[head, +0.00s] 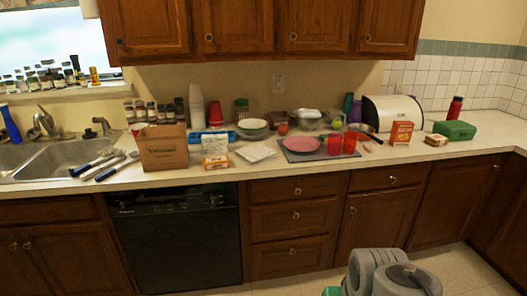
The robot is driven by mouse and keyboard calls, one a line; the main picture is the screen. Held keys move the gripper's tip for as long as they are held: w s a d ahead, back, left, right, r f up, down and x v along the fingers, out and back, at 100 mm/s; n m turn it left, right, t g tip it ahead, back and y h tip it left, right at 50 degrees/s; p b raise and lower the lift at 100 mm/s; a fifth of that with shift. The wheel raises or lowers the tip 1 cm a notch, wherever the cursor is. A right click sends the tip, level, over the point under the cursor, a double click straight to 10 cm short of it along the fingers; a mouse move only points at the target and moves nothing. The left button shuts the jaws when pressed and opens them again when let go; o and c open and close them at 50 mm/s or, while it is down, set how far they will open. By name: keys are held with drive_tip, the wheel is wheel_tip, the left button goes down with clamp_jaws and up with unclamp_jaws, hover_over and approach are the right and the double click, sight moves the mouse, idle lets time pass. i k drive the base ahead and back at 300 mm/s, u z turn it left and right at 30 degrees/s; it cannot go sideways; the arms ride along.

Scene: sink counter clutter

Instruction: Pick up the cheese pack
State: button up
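I cannot tell for certain which item is the cheese pack. A small white-and-orange pack (215,161) lies on the counter just right of the brown cardboard box (163,149). Another small yellow-brown pack (435,140) lies at the right, in front of the green case (454,130). An upright orange-red box (401,132) stands left of that pack. Their labels are too small to read. My gripper is not in view; only grey rounded parts of my own arm show at the bottom, well below and in front of the counter.
A double sink (60,155) is at the left, with long-handled tools beside it. A grey board (290,157) holds a pink plate (301,144) and red cups. A white bread box (392,113) stands behind. Upper cabinets (240,25) overhang the counter. Clear counter (495,127) lies far right.

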sight(222, 162)
drive_tip(key=z, duration=0.3)
drive_tip(key=i, duration=1.85)
drive_tip(key=u, duration=1.3)
drive_tip(key=i, duration=0.6)
drive_tip(key=u, duration=0.6)
